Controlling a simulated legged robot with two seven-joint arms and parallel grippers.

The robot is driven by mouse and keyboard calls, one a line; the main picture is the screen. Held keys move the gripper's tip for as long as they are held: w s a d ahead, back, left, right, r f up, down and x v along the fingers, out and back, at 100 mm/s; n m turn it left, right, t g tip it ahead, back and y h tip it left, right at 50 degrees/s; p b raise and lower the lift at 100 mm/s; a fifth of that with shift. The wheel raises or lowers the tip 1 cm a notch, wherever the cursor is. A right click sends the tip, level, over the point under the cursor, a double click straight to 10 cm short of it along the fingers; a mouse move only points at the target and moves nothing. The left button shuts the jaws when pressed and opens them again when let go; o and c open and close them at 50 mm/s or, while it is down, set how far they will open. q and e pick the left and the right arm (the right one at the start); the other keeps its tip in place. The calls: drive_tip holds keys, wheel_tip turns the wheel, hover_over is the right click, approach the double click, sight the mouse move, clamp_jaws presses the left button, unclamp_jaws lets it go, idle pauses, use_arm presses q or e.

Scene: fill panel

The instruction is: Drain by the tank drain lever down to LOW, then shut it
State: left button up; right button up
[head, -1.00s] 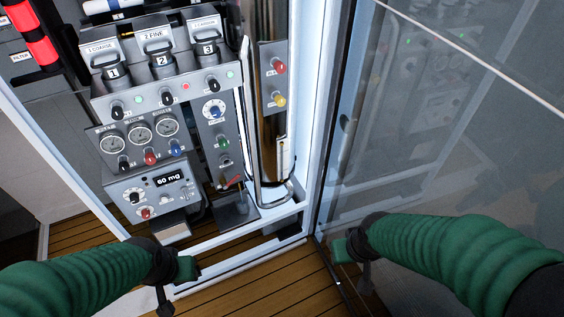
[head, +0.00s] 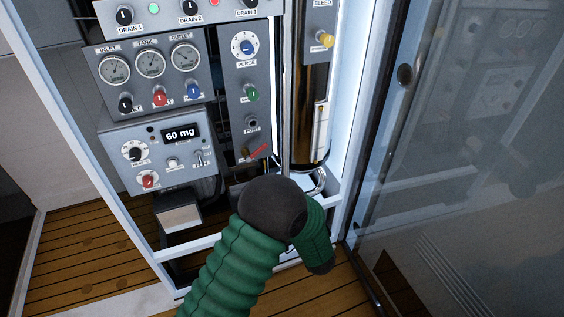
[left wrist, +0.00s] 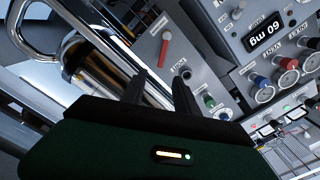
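The red drain lever (head: 257,152) sits at the bottom of the narrow grey panel strip, tilted up to the right. It also shows in the left wrist view (left wrist: 165,50), just beyond my fingers. The tank (head: 305,110) is a tall cylinder with a golden-brown, shiny look, right of the strip; its pale gauge strip (head: 320,130) is too small to read. My left gripper (left wrist: 160,75) has two dark fingers apart with nothing between them, short of the lever. My right gripper is out of view.
Left of the lever are a control box reading 60 mg (head: 180,133) and three gauges (head: 150,64). Above the lever are a green knob (head: 252,93) and a port (head: 252,123). A glass door (head: 450,160) stands at the right. A white frame rail crosses below.

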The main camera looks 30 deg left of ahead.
sight(261, 151)
use_arm(q)
drive_tip(key=b+x, duration=0.5)
drive_tip(key=x, duration=1.1)
drive_tip(key=shift+a, duration=0.2)
drive_tip(key=shift+w+a+r, duration=0.1)
drive_tip(key=shift+a+r, duration=0.05)
drive_tip(key=shift+c, duration=0.5)
clamp_jaws()
